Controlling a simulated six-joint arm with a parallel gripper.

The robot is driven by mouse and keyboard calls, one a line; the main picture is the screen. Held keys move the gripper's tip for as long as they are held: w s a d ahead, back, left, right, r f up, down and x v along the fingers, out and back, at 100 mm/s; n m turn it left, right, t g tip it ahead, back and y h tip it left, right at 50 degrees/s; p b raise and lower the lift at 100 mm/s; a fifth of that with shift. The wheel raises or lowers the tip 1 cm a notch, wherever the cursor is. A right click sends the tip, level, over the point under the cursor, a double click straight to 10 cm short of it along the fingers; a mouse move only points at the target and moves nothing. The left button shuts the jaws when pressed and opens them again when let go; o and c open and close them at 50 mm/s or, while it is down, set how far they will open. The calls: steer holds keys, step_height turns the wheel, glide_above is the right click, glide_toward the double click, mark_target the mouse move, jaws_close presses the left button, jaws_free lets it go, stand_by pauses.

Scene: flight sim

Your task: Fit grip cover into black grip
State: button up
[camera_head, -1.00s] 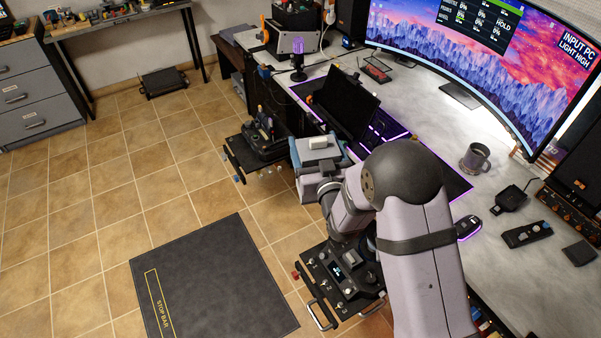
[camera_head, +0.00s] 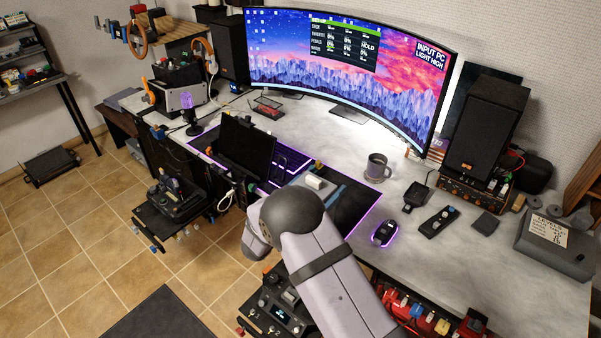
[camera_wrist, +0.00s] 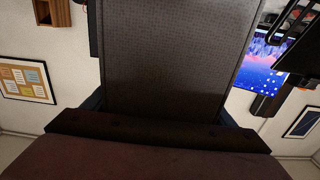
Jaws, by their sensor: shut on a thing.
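In the wrist view, a large dark grey panel with a fine dimpled texture (camera_wrist: 175,60) fills the middle, very close to the camera. It looks like the grip cover, held by my gripper (camera_wrist: 158,128), which is shut on it. A dark bar crosses below it and hides its lower edge. In the head view, part of my wrist shows over the desk behind the arm's round joint; the fingers and cover are hidden there. A black control with upright levers (camera_head: 176,190) stands on a mount left of the desk. I cannot tell whether it is the black grip.
The desk (camera_head: 450,265) holds a mug (camera_head: 377,168), a mouse (camera_head: 384,233), a remote-like device (camera_head: 439,221) and a speaker (camera_head: 484,125). A control panel (camera_head: 275,312) is low beside my arm.

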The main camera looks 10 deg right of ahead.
steer(key=shift+d+f, duration=0.1)
steer(key=shift+f, duration=0.25)
steer(key=shift+s, duration=0.1)
